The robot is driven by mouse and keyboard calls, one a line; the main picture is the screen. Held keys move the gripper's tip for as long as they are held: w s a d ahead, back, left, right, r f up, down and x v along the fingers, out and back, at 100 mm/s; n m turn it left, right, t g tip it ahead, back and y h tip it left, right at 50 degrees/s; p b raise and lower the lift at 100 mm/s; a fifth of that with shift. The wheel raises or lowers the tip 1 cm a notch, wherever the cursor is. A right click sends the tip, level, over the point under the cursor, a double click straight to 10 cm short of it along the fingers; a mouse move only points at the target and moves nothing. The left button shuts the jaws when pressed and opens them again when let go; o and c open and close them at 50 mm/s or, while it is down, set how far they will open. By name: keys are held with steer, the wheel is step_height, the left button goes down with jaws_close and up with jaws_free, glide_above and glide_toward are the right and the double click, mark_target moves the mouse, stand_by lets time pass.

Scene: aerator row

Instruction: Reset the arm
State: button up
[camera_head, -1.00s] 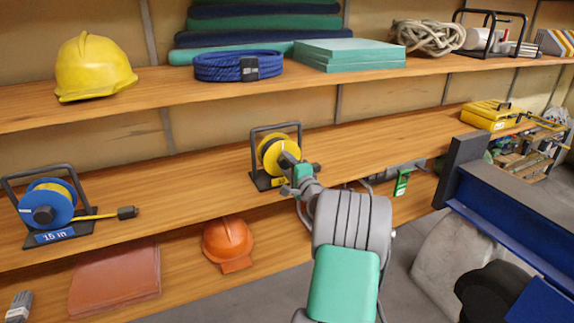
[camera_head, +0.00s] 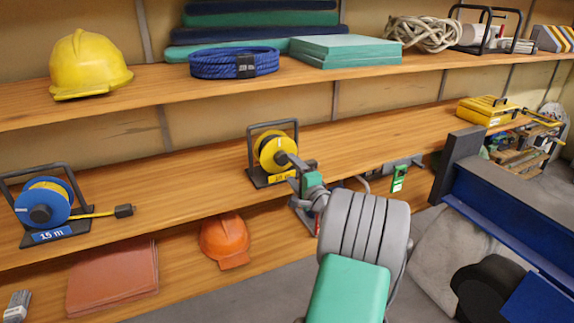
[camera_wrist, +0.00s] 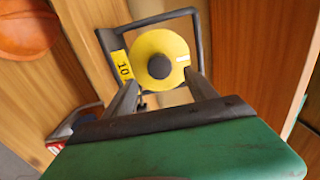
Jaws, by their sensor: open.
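The yellow cable reel (camera_head: 273,150) stands upright in its black frame on the middle shelf. It also shows ahead of my gripper in the wrist view (camera_wrist: 160,45), with a yellow "10" label on its frame. My gripper (camera_wrist: 163,92) is open, and its two dark fingers point toward the reel with nothing visible between them. In the head view my gripper (camera_head: 292,168) overlaps the reel's lower right side. I cannot tell from there whether a finger touches the reel or its frame.
A blue reel (camera_head: 45,202) stands left on the middle shelf (camera_head: 180,190). An orange helmet (camera_head: 226,240) lies on the shelf below. A yellow helmet (camera_head: 88,65) and blue rope (camera_head: 220,64) are on the top shelf. A dark blue beam (camera_head: 500,205) stands right.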

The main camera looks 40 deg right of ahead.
steer(key=shift+s+a, duration=0.1)
steer(key=shift+s, duration=0.3)
steer(key=w+a+r+n+g+y+p, duration=0.25)
steer(key=a+n+p, duration=0.3)
steer(key=a, duration=0.65)
steer(key=w+a+r+n+g+y+p, duration=0.2)
steer(key=a+r+n+g+y+p, duration=0.3)
steer(key=a, duration=0.6)
steer(key=s+a+r+n+g+h+p, duration=0.1)
steer(key=s+a+n+g+p, duration=0.2)
steer(key=s+a, duration=0.5)
steer(key=s+a+r+n+g+h+p, duration=0.1)
steer(key=s+a+n+p, duration=0.4)
steer(key=s, duration=1)
steer(key=a+r+n+g, duration=0.1)
steer(key=a+n+g, duration=0.1)
steer(key=a+n, duration=0.1)
steer(key=shift+s+a+g, duration=0.15)
steer(key=shift+a+g, duration=0.2)
steer(key=shift+a, duration=0.05)
